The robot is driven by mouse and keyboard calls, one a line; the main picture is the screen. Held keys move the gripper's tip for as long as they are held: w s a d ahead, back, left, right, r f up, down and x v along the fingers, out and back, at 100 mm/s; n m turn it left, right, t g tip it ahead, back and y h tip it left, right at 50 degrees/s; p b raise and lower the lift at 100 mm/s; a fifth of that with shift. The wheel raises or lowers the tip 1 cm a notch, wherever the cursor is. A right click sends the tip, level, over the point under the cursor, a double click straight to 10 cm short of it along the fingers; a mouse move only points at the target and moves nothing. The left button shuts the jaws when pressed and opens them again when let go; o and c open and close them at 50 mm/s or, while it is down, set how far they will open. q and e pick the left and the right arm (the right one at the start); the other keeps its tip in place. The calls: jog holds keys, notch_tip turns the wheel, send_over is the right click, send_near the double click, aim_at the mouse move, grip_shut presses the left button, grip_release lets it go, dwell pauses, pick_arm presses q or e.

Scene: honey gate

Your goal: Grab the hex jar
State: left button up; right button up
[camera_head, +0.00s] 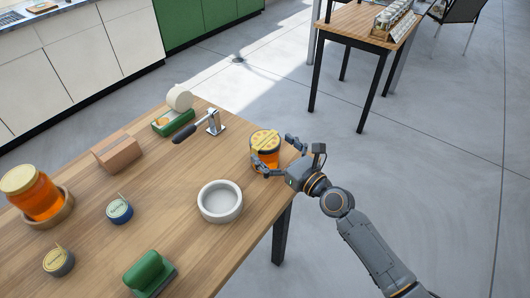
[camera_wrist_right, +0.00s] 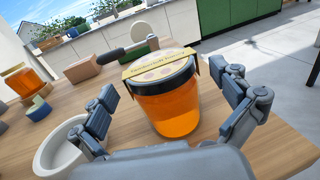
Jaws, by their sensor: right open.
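The hex jar (camera_head: 265,149) holds amber honey and has a patterned lid with a yellow paper strip across it. It stands upright near the right edge of the wooden table. It also fills the middle of the right wrist view (camera_wrist_right: 166,105). My right gripper (camera_head: 276,156) is open, with one finger on each side of the jar. In the right wrist view its fingers (camera_wrist_right: 170,100) flank the jar, with a visible gap at least on the left side. My left gripper is not in view.
A white round bowl (camera_head: 220,202) stands just left of the jar. The table edge is close by.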

jog(key=shift+w+a, duration=0.2)
jog(key=c, duration=1.6)
jog(key=shift+r, duration=0.2)
jog(key=shift+c, duration=1)
